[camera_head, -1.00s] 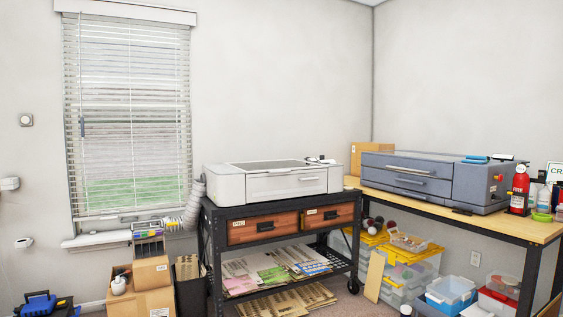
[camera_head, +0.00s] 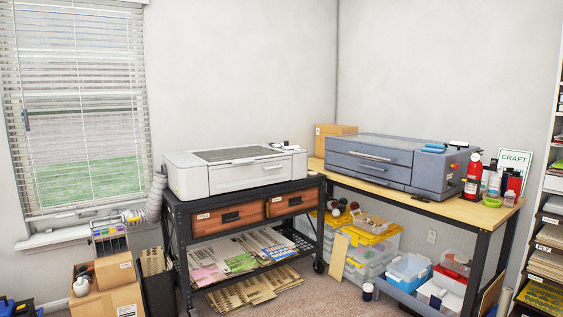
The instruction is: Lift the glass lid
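A white boxy machine (camera_head: 238,180) stands on top of a black metal cart, left of centre. A dark, flat glass lid (camera_head: 238,154) is set in its top and looks closed. The front of the machine has a handle on its panel. Neither of my grippers shows in the head view.
The black cart (camera_head: 178,240) carries wooden drawers (camera_head: 229,217) and shelves of printed sheets. A wooden table (camera_head: 470,212) at the right bears a grey-blue machine (camera_head: 390,165) and a red extinguisher (camera_head: 472,180). Cardboard boxes (camera_head: 112,298) stand at the lower left. Carpet (camera_head: 325,298) shows in front.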

